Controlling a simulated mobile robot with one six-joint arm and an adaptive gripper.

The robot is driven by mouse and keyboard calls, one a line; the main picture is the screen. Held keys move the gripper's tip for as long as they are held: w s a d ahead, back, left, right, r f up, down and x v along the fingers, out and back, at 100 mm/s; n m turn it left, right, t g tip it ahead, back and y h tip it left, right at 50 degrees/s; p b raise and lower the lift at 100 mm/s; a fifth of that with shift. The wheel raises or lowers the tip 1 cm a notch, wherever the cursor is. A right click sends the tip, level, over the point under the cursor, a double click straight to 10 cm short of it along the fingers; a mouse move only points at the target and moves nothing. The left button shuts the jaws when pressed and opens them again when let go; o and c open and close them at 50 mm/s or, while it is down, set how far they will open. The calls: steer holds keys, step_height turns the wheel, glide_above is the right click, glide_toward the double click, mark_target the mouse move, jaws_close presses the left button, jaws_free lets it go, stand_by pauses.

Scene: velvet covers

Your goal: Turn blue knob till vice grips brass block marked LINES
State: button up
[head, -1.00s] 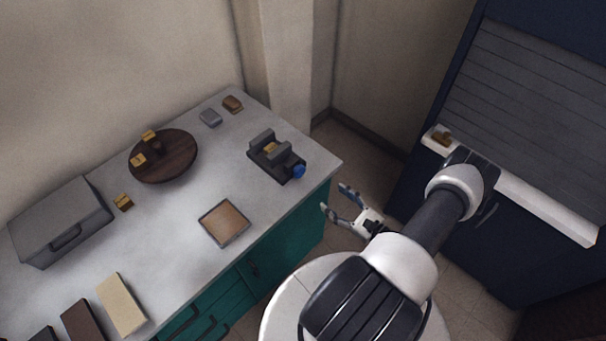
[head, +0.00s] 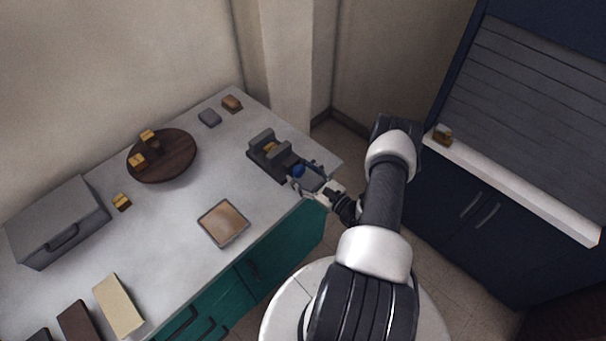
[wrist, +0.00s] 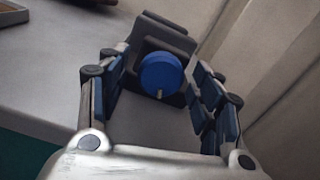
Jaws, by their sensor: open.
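The dark grey vice (head: 263,146) stands near the right end of the worktop. The blue knob (head: 298,170) is on the vice's near right end. In the wrist view the blue knob (wrist: 161,75) faces me, with a small pale handle at its lower edge. My gripper (head: 309,178) is open at the knob, and in the wrist view its fingers (wrist: 158,98) stand on either side, apart from it.
A round dark wooden stand (head: 175,163) holds brass blocks, with another brass block (head: 122,202) beside it. A shallow tray (head: 223,223) lies in front of the vice. A grey case (head: 55,220) stands left. A brass block (head: 443,131) rests on the right ledge.

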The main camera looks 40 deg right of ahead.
steer(key=shift+c, duration=0.5)
steer(key=c, duration=1)
steer(key=shift+o, duration=0.2)
steer(key=shift+m+b, duration=0.3)
steer(key=shift+m, duration=0.2)
steer(key=m+b, duration=0.2)
steer(key=m, duration=0.2)
steer(key=shift+f+m, duration=0.1)
steer(key=shift+m, duration=0.3)
steer(key=m+b, duration=0.1)
steer(key=m, duration=0.5)
steer(key=shift+b, duration=0.35)
steer(key=shift+m, duration=0.3)
